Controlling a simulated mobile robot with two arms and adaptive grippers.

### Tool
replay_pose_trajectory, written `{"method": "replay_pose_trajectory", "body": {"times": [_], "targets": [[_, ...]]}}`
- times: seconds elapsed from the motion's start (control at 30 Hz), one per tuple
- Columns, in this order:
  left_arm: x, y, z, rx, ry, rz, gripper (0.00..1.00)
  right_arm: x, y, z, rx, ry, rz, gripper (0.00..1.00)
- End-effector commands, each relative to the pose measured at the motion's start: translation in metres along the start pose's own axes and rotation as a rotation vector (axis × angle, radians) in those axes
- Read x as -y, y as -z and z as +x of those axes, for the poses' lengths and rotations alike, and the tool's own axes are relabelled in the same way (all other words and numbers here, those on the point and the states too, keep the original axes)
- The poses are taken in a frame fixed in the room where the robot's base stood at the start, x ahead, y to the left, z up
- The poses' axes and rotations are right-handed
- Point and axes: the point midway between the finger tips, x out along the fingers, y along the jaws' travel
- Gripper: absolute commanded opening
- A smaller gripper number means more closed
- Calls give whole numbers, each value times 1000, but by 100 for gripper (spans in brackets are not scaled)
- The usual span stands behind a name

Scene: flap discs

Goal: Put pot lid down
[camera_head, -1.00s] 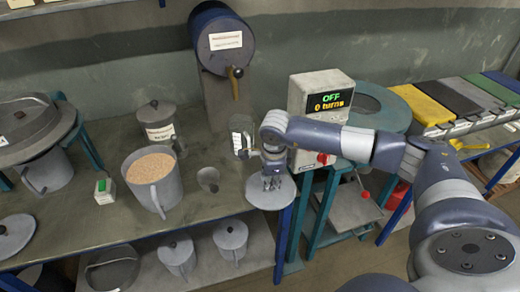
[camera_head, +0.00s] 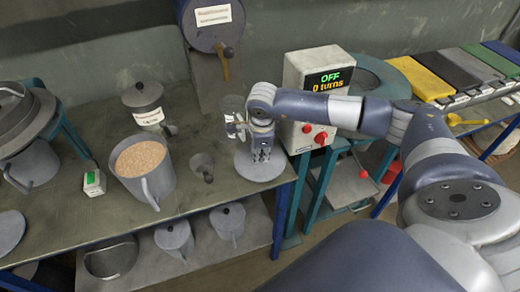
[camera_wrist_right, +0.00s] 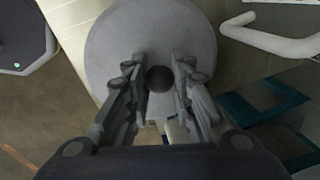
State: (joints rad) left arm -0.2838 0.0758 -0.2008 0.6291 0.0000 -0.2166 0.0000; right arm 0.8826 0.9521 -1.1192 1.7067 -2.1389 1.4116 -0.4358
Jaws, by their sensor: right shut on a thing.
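The grey round pot lid (camera_head: 262,172) is at the right front corner of the workbench, under my right gripper (camera_head: 262,156). In the right wrist view the lid (camera_wrist_right: 150,35) lies below the fingers, with its dark round knob between the two fingertips of my right gripper (camera_wrist_right: 160,80). The gripper is shut on the knob and points down. I cannot tell whether the lid touches the bench top. An open pot filled with tan grains (camera_head: 142,160) stands to the left on the bench. My left gripper is not in view.
The workbench (camera_head: 218,205) also bears a small grey cup (camera_head: 202,165), a lidded labelled pot (camera_head: 145,103) and a small white-green box (camera_head: 93,183). A control box reading OFF, 0 turns (camera_head: 312,72), stands close right.

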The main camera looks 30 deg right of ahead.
Motion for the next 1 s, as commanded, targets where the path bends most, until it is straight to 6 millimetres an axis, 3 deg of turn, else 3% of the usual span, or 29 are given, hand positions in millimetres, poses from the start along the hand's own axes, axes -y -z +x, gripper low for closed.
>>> {"method": "replay_pose_trajectory", "body": {"times": [0.1, 0.13, 0.2, 0.7, 1.0], "targets": [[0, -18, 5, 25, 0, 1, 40, 0, 0, 5, 1, 1, 0, 0], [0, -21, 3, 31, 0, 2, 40, 0, 0, 3, 0, 1, 0, 29], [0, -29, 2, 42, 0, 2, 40, 0, 0, 3, 0, 1, 0, 43], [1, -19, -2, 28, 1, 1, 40, 2, -1, -8, 3, 4, 0, 43], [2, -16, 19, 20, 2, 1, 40, 2, -1, -71, 4, 7, 0, 43]]}}
